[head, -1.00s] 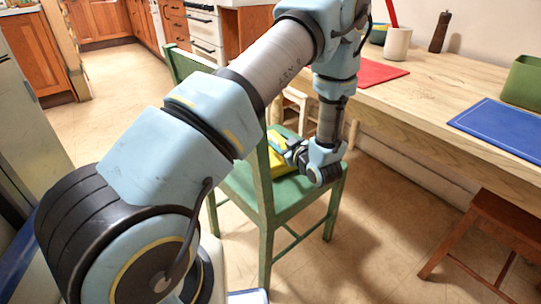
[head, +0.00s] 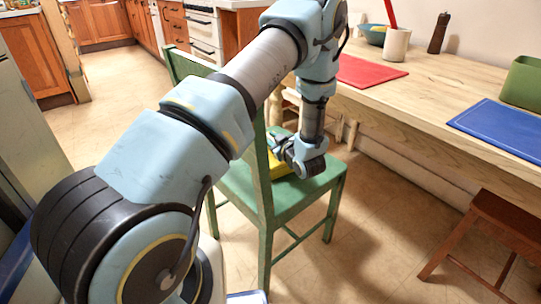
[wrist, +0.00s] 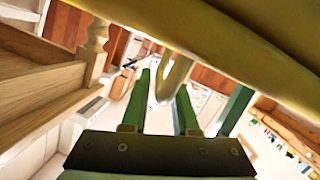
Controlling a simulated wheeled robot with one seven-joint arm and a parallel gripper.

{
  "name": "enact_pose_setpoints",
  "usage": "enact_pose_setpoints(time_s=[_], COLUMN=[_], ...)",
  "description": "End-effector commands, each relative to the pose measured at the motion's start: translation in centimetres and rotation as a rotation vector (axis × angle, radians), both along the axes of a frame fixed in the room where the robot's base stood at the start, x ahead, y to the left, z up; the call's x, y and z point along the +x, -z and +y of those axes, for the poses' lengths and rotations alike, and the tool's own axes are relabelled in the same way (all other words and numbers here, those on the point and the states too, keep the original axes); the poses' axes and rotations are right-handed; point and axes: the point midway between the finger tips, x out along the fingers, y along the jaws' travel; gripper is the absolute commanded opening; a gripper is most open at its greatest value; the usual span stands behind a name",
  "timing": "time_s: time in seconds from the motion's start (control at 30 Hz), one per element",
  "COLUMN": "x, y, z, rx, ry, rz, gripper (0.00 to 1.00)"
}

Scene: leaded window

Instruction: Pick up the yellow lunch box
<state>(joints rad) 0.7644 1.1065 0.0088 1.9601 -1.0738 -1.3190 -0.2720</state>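The yellow lunch box (head: 278,167) sits on the seat of the green chair (head: 300,197), partly hidden behind my gripper (head: 277,143) and the chair back. In the wrist view the lunch box (wrist: 225,32) fills the top of the picture, very close. A yellow loop, which looks like its handle (wrist: 176,70), hangs down between the tips of my gripper (wrist: 165,80). The two fingers are apart, with a gap between them. I cannot tell whether either finger touches the handle.
The chair's back stands between my body and the lunch box. A wooden table (head: 420,105) runs along the right with a red mat (head: 368,71), blue mat (head: 500,127), cup (head: 397,45) and pepper mill (head: 438,33). A brown stool (head: 500,215) stands lower right. Floor at left is clear.

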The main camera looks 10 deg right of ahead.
Motion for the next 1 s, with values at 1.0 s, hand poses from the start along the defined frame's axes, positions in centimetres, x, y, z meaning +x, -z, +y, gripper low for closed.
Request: enact_pose_setpoints(time_s=[1.0], x=[-0.03], y=[0.02], z=[0.01], rx=[0.000], ry=[0.000], rz=[0.000], gripper=[0.00])
